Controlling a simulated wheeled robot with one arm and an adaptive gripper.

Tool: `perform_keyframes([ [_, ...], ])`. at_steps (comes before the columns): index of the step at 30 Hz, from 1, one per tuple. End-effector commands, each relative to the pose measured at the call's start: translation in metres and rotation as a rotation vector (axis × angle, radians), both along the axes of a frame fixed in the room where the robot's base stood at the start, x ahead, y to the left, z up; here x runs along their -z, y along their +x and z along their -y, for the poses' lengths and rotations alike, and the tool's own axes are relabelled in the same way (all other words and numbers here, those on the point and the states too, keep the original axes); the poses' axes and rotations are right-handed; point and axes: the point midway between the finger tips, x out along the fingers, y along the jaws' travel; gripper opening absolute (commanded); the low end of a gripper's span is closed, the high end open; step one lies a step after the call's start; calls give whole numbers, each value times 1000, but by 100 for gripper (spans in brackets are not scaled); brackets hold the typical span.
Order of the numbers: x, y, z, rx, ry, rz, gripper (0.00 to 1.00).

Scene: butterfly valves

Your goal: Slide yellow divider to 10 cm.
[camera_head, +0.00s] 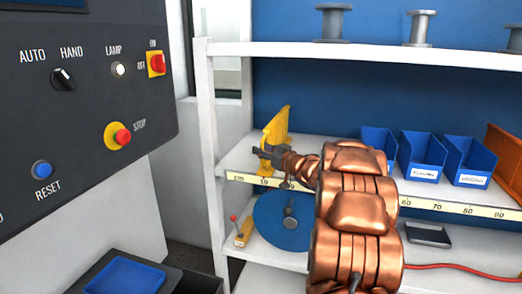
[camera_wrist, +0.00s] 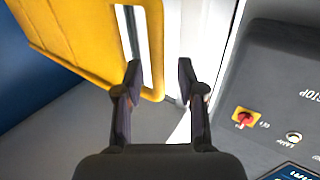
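The yellow divider (camera_head: 277,128) stands upright on the middle shelf, its front lower end close to the 10 mark of the ruler strip (camera_head: 452,207). In the wrist view the divider (camera_wrist: 75,35) fills the upper left, with a long slot near its right edge. My gripper (camera_head: 266,153) is at the divider's front part in the head view. In the wrist view my gripper (camera_wrist: 159,73) is open, and the divider's edge strip shows between its fingers. The left finger overlaps the slot; I cannot tell whether it touches. My arm hides the ruler's middle.
Blue bins (camera_head: 420,156) stand right on the shelf, before an orange divider (camera_head: 505,155). A white shelf post (camera_head: 208,150) rises close left of the divider. A control panel (camera_head: 85,85) is at the left. A blue disc (camera_head: 282,222) sits below.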

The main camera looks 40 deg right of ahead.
Motion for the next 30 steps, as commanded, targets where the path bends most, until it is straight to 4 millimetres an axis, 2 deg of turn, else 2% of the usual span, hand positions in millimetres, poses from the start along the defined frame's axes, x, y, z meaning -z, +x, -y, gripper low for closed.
perform_keyframes([
  [9, -1, -61, 3, 4, -1, 0, 39],
  [15, 1, -90, 2, 0, 3, 0, 39],
  [21, 1, -105, 3, 0, 1, 0, 39],
  [30, 1, -108, 2, -2, 1, 0, 39],
])
